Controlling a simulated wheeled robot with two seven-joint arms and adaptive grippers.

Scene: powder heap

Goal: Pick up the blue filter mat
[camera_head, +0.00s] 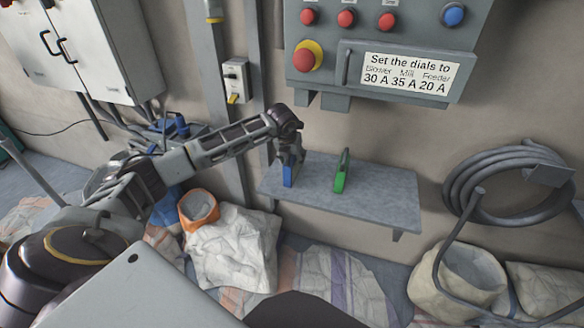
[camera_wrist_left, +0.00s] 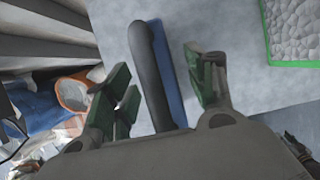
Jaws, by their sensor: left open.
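The blue filter mat (camera_head: 288,177) stands on edge near the left end of the grey wall shelf (camera_head: 385,196). My left gripper (camera_head: 291,158) is right at it, reaching down from above. In the left wrist view the mat's narrow blue edge (camera_wrist_left: 179,88) lies between the two spread fingers of my left gripper (camera_wrist_left: 160,72), with a dark rounded bar along it. Gaps show on both sides, so the fingers are open around the mat and not closed on it. The gripper hides part of the mat in the head view. My right gripper is not seen.
A green-framed mat (camera_head: 342,170) stands on the shelf to the right; its grey face and green rim (camera_wrist_left: 291,64) show in the wrist view. A control box (camera_head: 400,75) hangs above. Sacks (camera_head: 232,245) lie below. The shelf's right part is clear.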

